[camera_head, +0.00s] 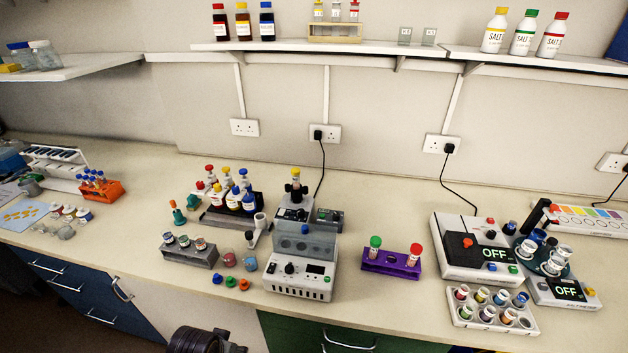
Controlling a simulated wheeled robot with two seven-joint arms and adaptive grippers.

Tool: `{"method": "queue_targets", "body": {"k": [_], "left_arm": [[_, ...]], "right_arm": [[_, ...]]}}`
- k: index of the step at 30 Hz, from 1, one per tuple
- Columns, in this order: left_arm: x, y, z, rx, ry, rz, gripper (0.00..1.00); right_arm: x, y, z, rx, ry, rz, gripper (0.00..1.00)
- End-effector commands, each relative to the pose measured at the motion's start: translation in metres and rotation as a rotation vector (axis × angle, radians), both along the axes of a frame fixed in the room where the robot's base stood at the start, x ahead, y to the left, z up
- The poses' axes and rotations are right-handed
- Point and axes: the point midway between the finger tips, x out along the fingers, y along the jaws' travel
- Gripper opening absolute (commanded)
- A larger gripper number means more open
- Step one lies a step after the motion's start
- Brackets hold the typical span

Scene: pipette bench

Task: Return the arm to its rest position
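Neither of my grippers shows in the head view. A dark rounded part, apparently mine, shows at the bottom edge left of centre, in front of the cabinets. No fingers can be made out on it, and nothing held is visible. The long beige bench (375,196) runs across the view with its equipment standing on it. No arm reaches over the bench top.
A grey device (300,270) stands mid-bench, with a purple rack (371,262) holding two capped tubes to its right. Two devices reading OFF (468,262) (548,289) and a white vial rack (462,315) stand at right. Bottles line the wall shelf (290,47).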

Motion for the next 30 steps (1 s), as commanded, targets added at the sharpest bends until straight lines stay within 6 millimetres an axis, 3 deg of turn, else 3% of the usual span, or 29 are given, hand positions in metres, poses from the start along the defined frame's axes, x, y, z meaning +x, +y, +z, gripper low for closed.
{"method": "queue_targets", "body": {"k": [3, 16, 30], "left_arm": [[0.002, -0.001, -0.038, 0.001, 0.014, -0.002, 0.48], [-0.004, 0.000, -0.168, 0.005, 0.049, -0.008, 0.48], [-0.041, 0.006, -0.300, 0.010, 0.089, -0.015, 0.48]], "right_arm": [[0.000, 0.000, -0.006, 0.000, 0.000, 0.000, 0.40], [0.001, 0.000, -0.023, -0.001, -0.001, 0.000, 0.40], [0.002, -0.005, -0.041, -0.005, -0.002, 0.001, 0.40]]}}
